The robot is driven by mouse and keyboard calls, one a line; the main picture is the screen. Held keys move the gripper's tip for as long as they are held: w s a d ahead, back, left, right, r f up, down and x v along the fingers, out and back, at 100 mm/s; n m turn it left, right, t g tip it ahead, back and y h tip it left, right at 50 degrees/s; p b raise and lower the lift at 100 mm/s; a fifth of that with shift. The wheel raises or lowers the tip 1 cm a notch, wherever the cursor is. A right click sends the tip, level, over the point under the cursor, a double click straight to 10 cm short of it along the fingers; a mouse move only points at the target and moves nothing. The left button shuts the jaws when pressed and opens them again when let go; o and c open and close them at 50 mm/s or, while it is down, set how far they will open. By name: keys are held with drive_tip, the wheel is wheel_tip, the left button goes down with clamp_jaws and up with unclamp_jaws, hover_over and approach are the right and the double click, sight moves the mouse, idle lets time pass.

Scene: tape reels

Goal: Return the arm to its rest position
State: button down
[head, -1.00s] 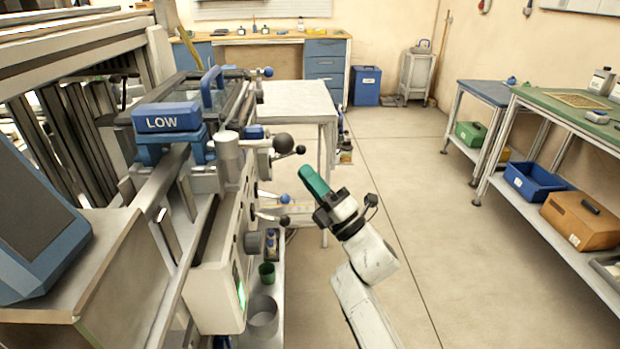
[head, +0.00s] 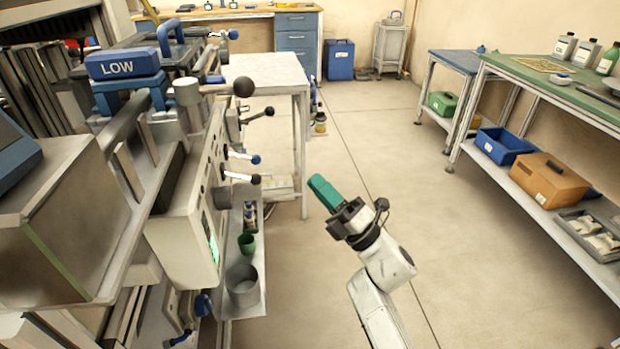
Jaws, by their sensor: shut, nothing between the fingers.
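My gripper (head: 324,192) shows in the head view, a green-fingered end on my white arm. It is shut with nothing between its fingers. It hangs in free air over the floor, pointing up and to the left in the picture, right of the machine (head: 190,205) and apart from it. My arm reaches in from the bottom edge, bent at the wrist.
The machine with its ball-ended levers (head: 243,88) and a blue block marked LOW (head: 123,65) fills the left. A white table (head: 262,75) stands beyond. A green-topped bench (head: 550,85) with bins runs along the right. Open floor (head: 450,240) lies between.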

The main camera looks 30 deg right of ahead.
idle(0.6)
drive_tip(key=s+d+f+m+g+h, duration=0.25)
drive_tip(key=d+f+m+h, duration=0.65)
drive_tip(key=m+h, duration=0.65)
drive_tip(key=s+f+m+g, duration=0.9)
drive_tip(key=s+f+g, duration=0.1)
drive_tip(key=s+f, duration=0.35)
drive_tip(key=s+a+f+m+g+y, duration=0.1)
drive_tip(key=s+a+f+g+y, duration=0.2)
drive_tip(key=s, duration=0.7)
drive_tip(key=s+a+f+m+g+y, duration=0.15)
drive_tip(key=s+a+g, duration=0.35)
drive_tip(key=s, duration=0.5)
wheel_tip(320, 180, up, 14)
drive_tip(key=d+p, duration=0.1)
drive_tip(key=p, duration=1.3)
drive_tip(key=shift+w+d+r+h, duration=0.2)
drive_tip(key=shift+d+h, duration=0.1)
drive_tip(key=shift+h, duration=0.1)
